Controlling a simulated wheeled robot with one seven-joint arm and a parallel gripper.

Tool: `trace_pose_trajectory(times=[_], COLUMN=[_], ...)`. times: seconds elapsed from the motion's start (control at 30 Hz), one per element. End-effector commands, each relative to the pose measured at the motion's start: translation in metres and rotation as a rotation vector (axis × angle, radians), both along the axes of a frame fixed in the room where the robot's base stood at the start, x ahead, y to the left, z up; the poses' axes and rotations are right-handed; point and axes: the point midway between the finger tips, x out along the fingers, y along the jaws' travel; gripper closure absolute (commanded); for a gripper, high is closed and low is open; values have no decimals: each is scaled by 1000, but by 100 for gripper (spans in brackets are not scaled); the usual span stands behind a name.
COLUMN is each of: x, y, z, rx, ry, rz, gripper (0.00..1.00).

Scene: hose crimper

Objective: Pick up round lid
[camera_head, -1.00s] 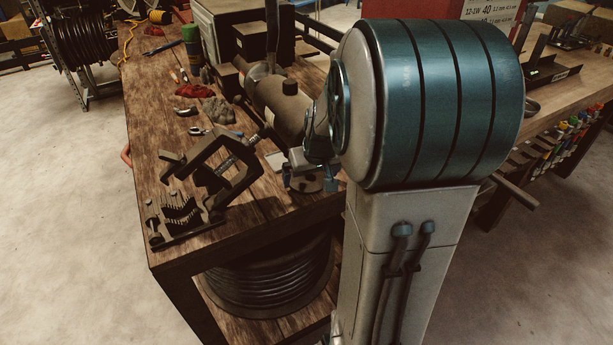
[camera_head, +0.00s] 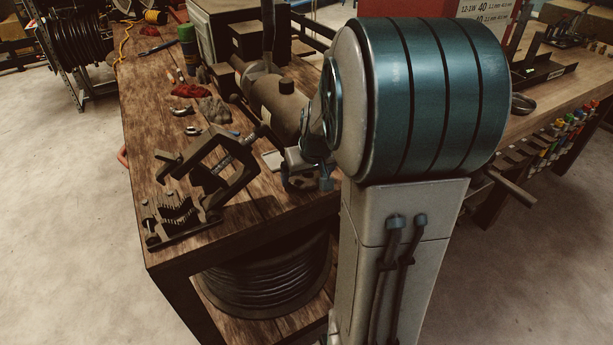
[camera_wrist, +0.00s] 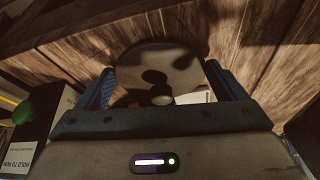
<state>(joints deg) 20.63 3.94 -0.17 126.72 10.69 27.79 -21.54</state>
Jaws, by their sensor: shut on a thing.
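The round lid (camera_wrist: 180,62) is a dark disc with a small knob. In the wrist view it sits between the blue fingers of my gripper (camera_wrist: 160,82), which is shut on it. In the head view my gripper (camera_head: 308,180) is over the near right part of the wooden workbench (camera_head: 235,235). The lid (camera_head: 301,181) shows there only in part, between and below the fingers. I cannot tell how far it is above the bench top.
A dark clamp-like tool (camera_head: 215,175) lies to the left of my gripper. A grey cylinder with a cap (camera_head: 275,105) lies behind it. A red cloth (camera_head: 188,89) and small tools are farther back. A hose coil (camera_head: 262,280) sits on the shelf below.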

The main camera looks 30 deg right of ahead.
Motion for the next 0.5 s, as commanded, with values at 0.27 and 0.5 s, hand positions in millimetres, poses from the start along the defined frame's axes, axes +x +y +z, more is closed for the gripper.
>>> trace_pose_trajectory(times=[0.27,0.5], x=[-33,-69], y=[4,9], z=[-1,0], rx=[-1,-1], ry=[-3,-3], rz=[-2,-1], gripper=[27,27])
